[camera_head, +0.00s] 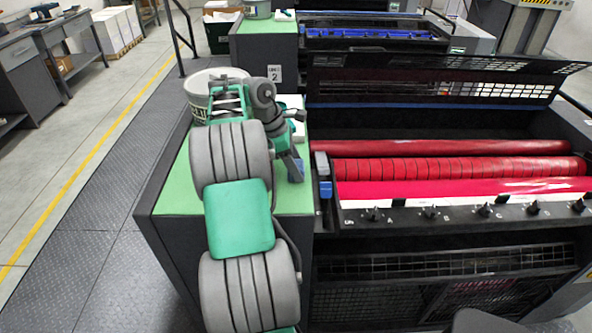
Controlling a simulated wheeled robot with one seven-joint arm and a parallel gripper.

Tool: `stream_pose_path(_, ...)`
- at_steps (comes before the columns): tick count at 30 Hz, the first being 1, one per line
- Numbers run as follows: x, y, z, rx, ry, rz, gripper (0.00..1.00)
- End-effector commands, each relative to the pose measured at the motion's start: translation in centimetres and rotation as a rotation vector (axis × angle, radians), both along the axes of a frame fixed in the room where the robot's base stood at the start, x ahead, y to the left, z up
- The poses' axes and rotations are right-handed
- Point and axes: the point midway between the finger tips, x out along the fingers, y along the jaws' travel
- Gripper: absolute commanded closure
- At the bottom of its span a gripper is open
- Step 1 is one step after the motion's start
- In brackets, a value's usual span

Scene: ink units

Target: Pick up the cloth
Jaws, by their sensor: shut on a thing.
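My gripper (294,166) is over the right edge of the green top of the near ink unit, pointing down. Only a little of the cloth shows, and the fingers hide the rest. I cannot tell whether it touches the green top (179,192).
A whitish ink bucket (197,98) stands behind my arm on the green top. A white item (292,102) lies near the number 2 sign. Red rollers (460,169) and a row of black knobs (484,211) are to the right. A dark walkway (120,180) runs left.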

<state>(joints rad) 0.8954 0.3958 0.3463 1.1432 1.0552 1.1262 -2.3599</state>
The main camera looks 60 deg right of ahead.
Motion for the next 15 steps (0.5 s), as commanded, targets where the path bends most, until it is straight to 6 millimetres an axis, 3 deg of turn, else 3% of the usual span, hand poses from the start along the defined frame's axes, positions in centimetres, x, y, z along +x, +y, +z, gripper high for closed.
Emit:
stream_pose_path(4,0.0,0.0,0.0,0.000,0.000,0.000,0.80)
stream_pose_path(11,0.0,0.0,0.2,0.000,0.000,0.000,0.80)
stream_pose_path(15,0.0,0.0,1.5,-0.001,0.000,0.000,0.80)
